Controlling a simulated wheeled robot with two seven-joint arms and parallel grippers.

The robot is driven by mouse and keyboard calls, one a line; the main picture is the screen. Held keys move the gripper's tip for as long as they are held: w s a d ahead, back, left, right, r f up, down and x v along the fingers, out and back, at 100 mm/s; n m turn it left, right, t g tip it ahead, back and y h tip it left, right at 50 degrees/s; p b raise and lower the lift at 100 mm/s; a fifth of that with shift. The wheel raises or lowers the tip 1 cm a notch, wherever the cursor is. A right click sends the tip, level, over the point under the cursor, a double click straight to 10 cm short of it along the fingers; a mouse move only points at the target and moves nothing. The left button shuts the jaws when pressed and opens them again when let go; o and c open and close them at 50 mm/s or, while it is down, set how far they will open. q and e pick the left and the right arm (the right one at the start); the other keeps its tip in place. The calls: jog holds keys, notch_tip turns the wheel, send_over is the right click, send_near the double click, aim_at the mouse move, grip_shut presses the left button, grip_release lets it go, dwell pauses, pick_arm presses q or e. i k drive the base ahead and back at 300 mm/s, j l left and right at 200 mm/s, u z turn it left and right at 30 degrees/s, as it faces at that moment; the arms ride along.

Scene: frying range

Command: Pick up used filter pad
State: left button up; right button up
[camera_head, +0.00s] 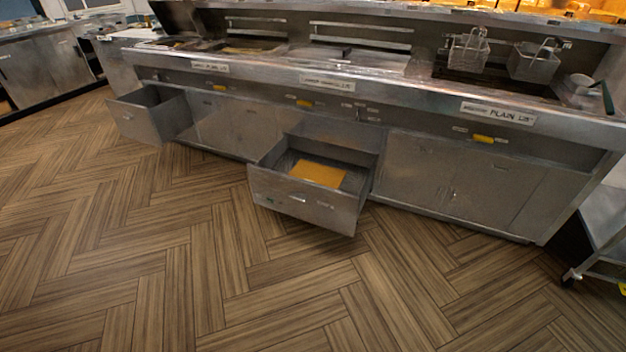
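A flat orange-yellow pad (318,174), which looks like the used filter pad, lies in an open metal drawer (302,203) low in the middle of the frying range. The drawer's front wall hides part of its floor, but most of the pad's top shows. Neither of my grippers shows in the head view.
A second drawer (136,121) stands open at the left of the range (415,170). Two wire fry baskets, one of them here (467,52), hang at the upper right. A metal rack (603,240) stands at the right edge. The wooden floor (200,270) in front is clear.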

aim_at(331, 177)
jog(key=i+j+z, duration=0.1)
jog(key=i+j, duration=0.4)
jog(key=j, duration=0.2)
jog(key=i+j+z, duration=0.15)
jog(key=i+j, duration=0.3)
jog(key=j, duration=0.3)
jog(key=i+j+z, duration=0.15)
jog(key=j, duration=0.25)
jog(key=i+j+z, duration=0.1)
jog(key=i+j, duration=0.2)
jog(key=j, duration=0.1)
